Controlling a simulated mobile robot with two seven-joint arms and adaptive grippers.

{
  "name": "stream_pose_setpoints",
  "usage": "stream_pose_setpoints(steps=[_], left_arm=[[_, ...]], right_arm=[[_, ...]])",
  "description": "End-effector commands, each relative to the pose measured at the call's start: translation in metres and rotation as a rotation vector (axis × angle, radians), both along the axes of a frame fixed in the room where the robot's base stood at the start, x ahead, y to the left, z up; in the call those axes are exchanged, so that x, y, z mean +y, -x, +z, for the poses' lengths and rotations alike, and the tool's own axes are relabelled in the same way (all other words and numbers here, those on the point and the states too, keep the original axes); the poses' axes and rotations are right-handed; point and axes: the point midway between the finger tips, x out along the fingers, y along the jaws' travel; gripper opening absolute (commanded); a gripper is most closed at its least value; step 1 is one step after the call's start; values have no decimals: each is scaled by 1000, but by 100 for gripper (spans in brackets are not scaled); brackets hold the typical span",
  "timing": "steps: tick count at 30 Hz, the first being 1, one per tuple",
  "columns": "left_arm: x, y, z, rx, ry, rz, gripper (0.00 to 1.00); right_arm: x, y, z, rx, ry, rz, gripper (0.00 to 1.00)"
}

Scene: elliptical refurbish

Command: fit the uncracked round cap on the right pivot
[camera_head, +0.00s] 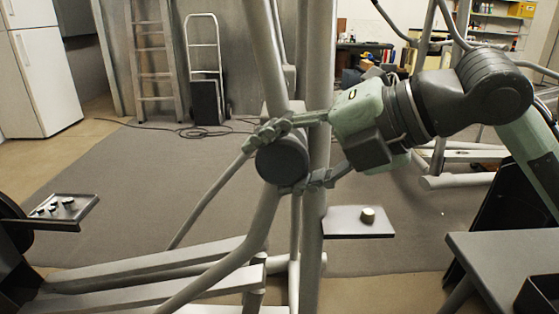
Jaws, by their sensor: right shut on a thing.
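My right gripper (296,155) reaches in from the right, with one finger above and one finger below a dark grey round cap (283,160). It is shut on the cap, whose smooth flat face shows no crack. The cap is at the pivot joint of the elliptical's frame (262,215), in front of the upright tubes. It covers the pivot behind it, so I cannot tell whether it is seated or apart. My left gripper is not in view.
A small shelf (345,227) on the frame holds a small pale round piece (368,215). A dark tray (58,222) at left holds several small pieces. A grey table (500,255) stands at lower right. Frame tubes cross the centre; the carpet (130,165) at left is mostly clear.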

Motion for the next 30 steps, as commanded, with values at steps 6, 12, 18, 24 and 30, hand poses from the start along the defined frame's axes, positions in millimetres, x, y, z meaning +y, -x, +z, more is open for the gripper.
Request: stream_pose_setpoints(steps=[6, 12, 18, 24, 30], left_arm=[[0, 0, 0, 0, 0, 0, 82], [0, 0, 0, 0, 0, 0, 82], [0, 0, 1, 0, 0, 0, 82], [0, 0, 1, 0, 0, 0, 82], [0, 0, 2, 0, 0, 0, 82]], right_arm=[[0, 0, 0, 0, 0, 0, 10], [0, 0, 0, 0, -1, 0, 10], [0, -1, 0, 0, 0, 0, 10], [0, -4, 0, 1, 0, -1, 10], [0, -6, 0, 0, 0, 0, 10]])
